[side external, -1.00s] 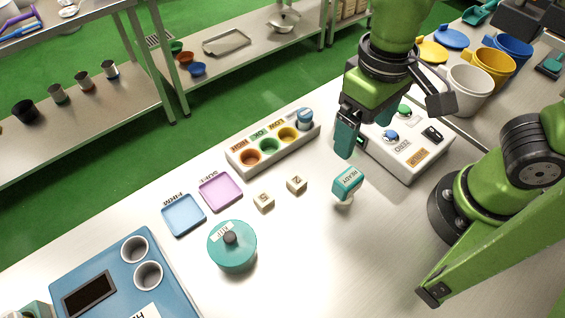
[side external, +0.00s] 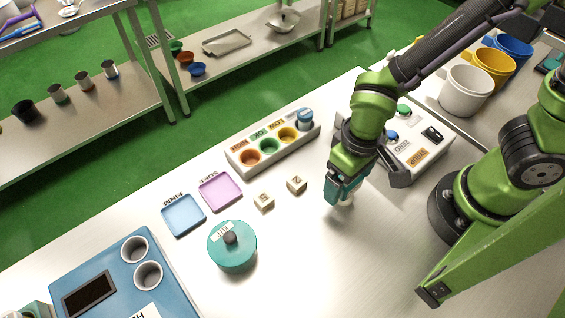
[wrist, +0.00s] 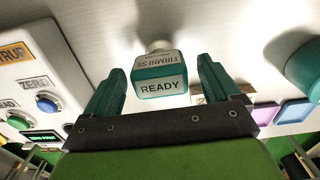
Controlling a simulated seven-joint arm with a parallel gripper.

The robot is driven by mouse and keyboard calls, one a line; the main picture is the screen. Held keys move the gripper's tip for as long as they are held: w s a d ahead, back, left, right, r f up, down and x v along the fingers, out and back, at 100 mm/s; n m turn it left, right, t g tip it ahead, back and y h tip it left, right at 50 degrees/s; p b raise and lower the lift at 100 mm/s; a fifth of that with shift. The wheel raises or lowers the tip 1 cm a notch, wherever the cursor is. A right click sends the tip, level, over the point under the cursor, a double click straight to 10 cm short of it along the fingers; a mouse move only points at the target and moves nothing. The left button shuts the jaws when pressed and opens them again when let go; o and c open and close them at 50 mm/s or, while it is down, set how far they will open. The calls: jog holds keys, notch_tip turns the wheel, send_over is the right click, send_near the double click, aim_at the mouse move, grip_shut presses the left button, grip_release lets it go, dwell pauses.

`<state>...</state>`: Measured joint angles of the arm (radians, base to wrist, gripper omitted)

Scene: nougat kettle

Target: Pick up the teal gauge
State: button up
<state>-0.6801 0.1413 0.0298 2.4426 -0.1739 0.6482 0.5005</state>
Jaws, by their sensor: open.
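The teal gauge (wrist: 160,78) stands on the table. In the wrist view its READY face and a FIRMNESS label show, with a pale foot behind. My gripper (wrist: 161,72) is open, with one teal finger on each side of the gauge; gaps show between the fingers and the gauge. In the side view my gripper (side external: 338,194) is low over the table and hides most of the gauge; only a pale bit of it shows beside the fingers.
A control box (side external: 412,150) with buttons stands close behind my gripper. A labelled rack (side external: 273,147) with coloured wells is to the left, with small numbered cubes (side external: 296,184) before it. Purple (side external: 238,203) and blue trays and a teal lidded pot (side external: 232,257) lie further left. The front table is clear.

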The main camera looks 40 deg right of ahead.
jog(key=shift+f, duration=0.25)
jog(key=c, duration=1.1)
jog(key=shift+r, duration=0.15)
jog(key=shift+c, duration=0.2)
notch_tip(320, 180, up, 10)
jog(key=shift+f, duration=0.1)
